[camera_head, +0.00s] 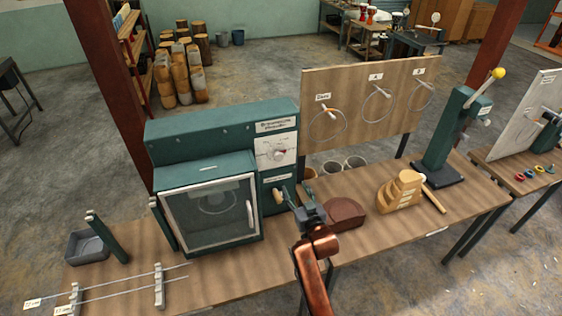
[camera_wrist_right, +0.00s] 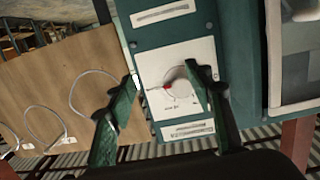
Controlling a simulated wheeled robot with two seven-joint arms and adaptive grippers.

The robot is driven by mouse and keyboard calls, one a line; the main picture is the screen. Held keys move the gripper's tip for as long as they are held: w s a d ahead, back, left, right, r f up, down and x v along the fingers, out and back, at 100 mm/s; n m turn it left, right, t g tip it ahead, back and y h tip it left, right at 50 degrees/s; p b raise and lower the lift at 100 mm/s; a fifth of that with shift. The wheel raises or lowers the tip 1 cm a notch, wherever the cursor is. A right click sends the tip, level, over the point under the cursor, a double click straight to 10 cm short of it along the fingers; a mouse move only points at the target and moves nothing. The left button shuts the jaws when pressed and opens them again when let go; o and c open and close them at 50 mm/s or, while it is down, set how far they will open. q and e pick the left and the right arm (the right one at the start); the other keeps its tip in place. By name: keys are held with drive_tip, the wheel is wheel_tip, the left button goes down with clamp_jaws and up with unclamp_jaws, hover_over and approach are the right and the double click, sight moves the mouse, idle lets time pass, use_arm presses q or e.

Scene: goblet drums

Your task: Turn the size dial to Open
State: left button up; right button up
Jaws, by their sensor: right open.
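The dial (camera_head: 279,153) is a pale round knob on a white plate, on the right-hand column of the green machine (camera_head: 222,132). In the right wrist view the dial (camera_wrist_right: 180,88) has a red mark at its left side. The plate's lettering is too small to read. My right gripper (camera_head: 298,199) is below and in front of the dial in the head view. In the wrist view the right gripper (camera_wrist_right: 161,78) has its fingers spread, with the dial beyond them, nearer the right finger and partly covered by it. I cannot tell any contact. My left gripper is not in view.
A glass-fronted door with a handle (camera_head: 249,214) is left of the column. A brown half-round block (camera_head: 345,213) and stepped wooden blocks (camera_head: 401,190) lie to the right. Metal rods (camera_head: 125,289) lie front left. A wooden board (camera_head: 352,97) with wire loops stands behind.

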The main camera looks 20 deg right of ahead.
drive_tip(key=t, duration=0.2)
approach(279, 158)
drive_tip(key=w, duration=0.1)
drive_tip(key=w+p, duration=0.1)
drive_tip(key=w, duration=0.5)
drive_tip(key=shift+r, duration=0.15)
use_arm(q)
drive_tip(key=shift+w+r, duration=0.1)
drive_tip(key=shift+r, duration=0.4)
use_arm(e)
drive_tip(key=shift+w, duration=0.7)
drive_tip(key=shift+c, duration=0.4)
drive_tip(key=c, duration=1.1)
